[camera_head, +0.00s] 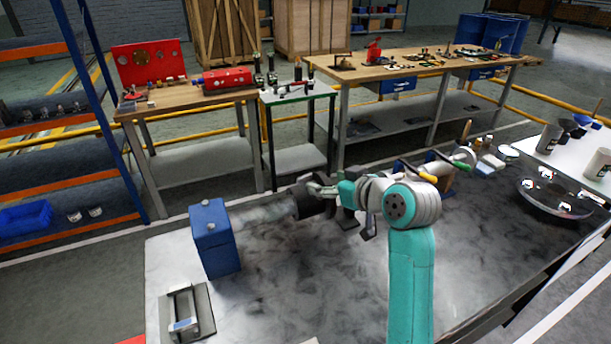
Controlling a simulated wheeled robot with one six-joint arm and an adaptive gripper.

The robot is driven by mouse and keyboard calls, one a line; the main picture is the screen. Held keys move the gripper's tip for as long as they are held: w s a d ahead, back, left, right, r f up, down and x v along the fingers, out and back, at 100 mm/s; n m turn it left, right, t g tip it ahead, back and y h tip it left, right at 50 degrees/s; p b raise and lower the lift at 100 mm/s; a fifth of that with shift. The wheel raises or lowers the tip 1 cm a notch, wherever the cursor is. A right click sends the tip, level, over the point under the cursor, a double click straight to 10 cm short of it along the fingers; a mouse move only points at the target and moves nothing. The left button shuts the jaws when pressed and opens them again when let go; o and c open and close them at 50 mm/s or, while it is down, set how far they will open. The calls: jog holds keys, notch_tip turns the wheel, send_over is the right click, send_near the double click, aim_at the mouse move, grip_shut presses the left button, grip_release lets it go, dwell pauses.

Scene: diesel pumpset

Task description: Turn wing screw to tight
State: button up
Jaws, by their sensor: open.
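My teal and grey arm reaches in from the bottom of the view and bends left over the table. My gripper (358,226) appears as dark finger-like parts below the wrist, with a gap between them; it is open, and I see nothing held in it. The pumpset lies along the grey table (300,290), partly behind my arm. A dark round part (315,203) is beside my wrist, and yellow-handled (428,178) and green-handled (459,166) parts are to its right. I cannot make out the wing screw; it is too small or hidden.
A glass bowl (560,196) is at the right. The table's front middle looks clear. Workbenches (420,68) and a shelf rack (55,130) stand behind.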

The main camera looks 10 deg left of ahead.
aim_at(305, 176)
jog(key=x, duration=1)
jog(key=shift+w+a, duration=0.25)
jog(key=shift+a, duration=0.1)
jog(key=c, duration=1.2)
